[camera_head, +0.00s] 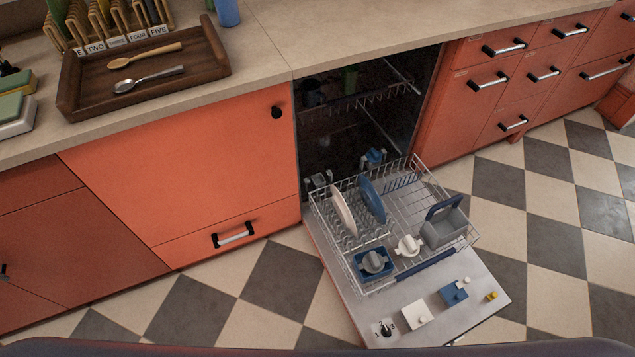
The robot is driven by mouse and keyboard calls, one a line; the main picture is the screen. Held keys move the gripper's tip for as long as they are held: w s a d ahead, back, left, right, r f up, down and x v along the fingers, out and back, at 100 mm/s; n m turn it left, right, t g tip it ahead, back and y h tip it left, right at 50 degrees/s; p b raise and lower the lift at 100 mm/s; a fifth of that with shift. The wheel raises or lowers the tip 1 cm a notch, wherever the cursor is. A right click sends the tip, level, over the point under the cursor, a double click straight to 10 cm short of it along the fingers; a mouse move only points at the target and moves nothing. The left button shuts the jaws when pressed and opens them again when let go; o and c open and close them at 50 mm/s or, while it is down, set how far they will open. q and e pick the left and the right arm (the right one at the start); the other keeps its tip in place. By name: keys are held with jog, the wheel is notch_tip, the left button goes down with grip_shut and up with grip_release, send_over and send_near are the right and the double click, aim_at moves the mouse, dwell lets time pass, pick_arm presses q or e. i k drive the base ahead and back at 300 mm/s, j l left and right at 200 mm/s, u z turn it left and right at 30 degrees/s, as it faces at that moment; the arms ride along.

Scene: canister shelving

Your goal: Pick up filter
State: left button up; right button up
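No part is clearly recognisable as the filter. Two candidates are in the pulled-out lower rack (462,240) of the open dishwasher. One is a grey round piece with a raised grip (374,261), sitting in a blue square holder near the rack's front left. The other is a whitish round piece with a knob (408,246), just to its right. Both look uncovered from above. Neither of my grippers shows in the head view.
The rack also holds a white plate (343,212), a blue plate (371,200) and a grey basket (440,229). The open door (475,322) carries a white block (417,314) and a blue block (453,295). A wooden tray (205,75) with two spoons is on the counter. Checkered floor right of the door is clear.

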aim_at(409, 247)
jog(key=z, duration=1)
jog(key=j, duration=0.4)
